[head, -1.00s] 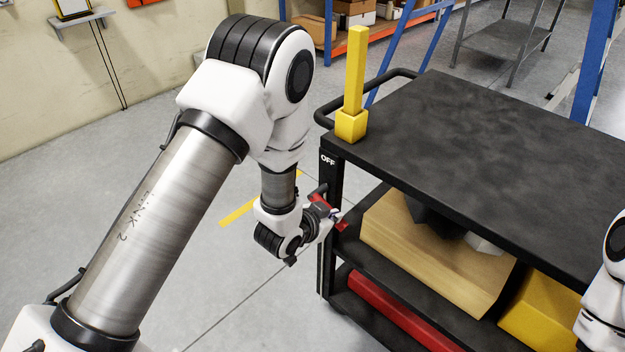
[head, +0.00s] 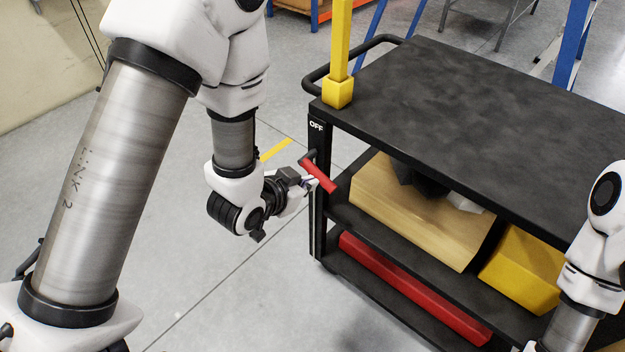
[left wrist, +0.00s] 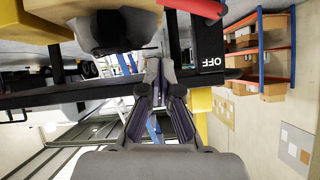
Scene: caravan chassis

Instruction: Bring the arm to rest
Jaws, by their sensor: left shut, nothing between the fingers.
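My left gripper (head: 312,186) is shut and empty. In the head view its tips are at the red lever handle (head: 321,178) on the cart's near left post (head: 318,215); I cannot tell if they touch it. The post bears the word OFF, and the handle slants down to the right. In the left wrist view the shut fingers (left wrist: 164,75) point at the cart, and the red handle (left wrist: 203,8) lies at the top edge, clear of the fingertips. My right arm shows at the right edge of the head view, but its gripper is out of view.
The cart's black top (head: 470,110) is bare except for a yellow post (head: 339,90) at its corner. Its shelves hold a wooden box (head: 415,210), a yellow box (head: 525,270) and a red bar (head: 405,285). Open floor (head: 240,290) lies left of the cart.

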